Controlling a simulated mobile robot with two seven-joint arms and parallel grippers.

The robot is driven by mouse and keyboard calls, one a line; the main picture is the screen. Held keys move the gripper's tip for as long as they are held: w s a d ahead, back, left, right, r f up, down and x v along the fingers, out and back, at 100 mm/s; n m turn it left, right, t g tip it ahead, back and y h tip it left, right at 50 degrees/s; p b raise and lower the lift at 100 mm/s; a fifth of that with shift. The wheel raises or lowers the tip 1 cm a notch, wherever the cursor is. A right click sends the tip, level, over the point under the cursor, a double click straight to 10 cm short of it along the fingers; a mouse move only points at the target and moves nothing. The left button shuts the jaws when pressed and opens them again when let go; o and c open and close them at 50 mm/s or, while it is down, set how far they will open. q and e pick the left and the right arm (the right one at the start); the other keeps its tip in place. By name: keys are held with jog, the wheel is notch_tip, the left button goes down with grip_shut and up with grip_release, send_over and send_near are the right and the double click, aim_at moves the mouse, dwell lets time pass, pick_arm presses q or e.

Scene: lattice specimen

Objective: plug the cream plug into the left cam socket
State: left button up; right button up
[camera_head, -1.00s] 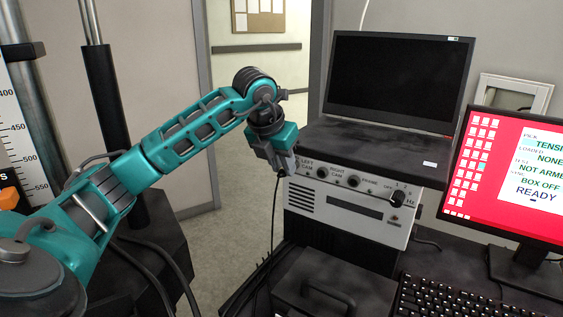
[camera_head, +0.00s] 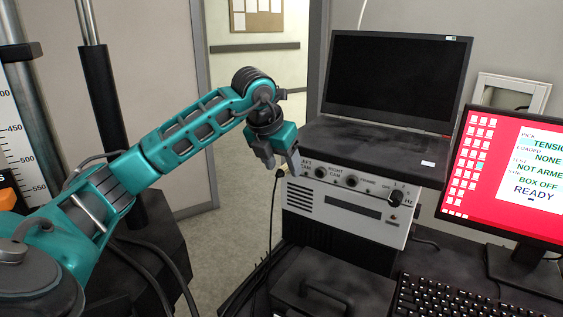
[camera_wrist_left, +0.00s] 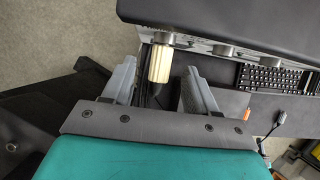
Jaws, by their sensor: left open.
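The cream plug (camera_wrist_left: 160,65) is a ribbed cylinder in the left wrist view. Its front end meets the grey ring of the left cam socket (camera_wrist_left: 163,38), the leftmost of three on the panel. How deep it sits cannot be told. In the head view the plug (camera_head: 280,173) is small, its dark cable hanging down; the socket there is hidden behind a finger. My left gripper (camera_head: 282,168) is open, its fingers on either side of the plug with gaps, as the left wrist view also shows (camera_wrist_left: 158,72). My right gripper is not in view.
The control box (camera_head: 345,210) has other sockets and a knob (camera_head: 396,198) to the right. A laptop (camera_head: 390,90) stands on top. A dark case (camera_head: 325,285), keyboard (camera_head: 445,298) and red-screened monitor (camera_head: 510,180) are nearby. Open floor lies to the left.

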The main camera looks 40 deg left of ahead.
pick_arm(q)
jog(key=o, duration=0.4)
jog(key=shift+c, duration=0.2)
jog(key=p+v, duration=0.2)
jog(key=v, duration=0.3)
jog(key=shift+p, duration=0.35)
jog(key=p+v, duration=0.1)
jog(key=v, duration=1.2)
